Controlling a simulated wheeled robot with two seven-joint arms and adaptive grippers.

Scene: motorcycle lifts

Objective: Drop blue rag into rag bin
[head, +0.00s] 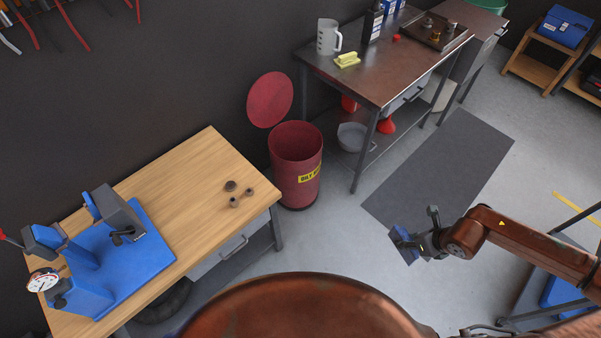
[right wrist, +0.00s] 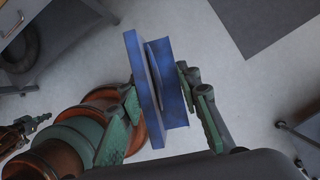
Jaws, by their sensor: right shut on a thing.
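The blue rag (right wrist: 158,82) looks like a stiff folded piece with flat faces. My right gripper (head: 418,243) is shut on it, with one finger on each side in the right wrist view (right wrist: 160,115). In the head view the rag (head: 402,238) is held above the floor at lower right, beyond the gripper's tip. The rag bin (head: 296,165) is a round red can with a yellow label. It stands against the wall at upper centre, its round red lid (head: 270,100) tipped up behind it. Its mouth is open. The rag is apart from the bin, to its lower right.
A wooden bench (head: 190,190) with a blue fixture (head: 110,255) stands left of the bin. A metal table (head: 385,75) with a jug (head: 328,37) and bottle stands right of it. A dark mat (head: 440,170) lies on open floor between the bin and my right arm.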

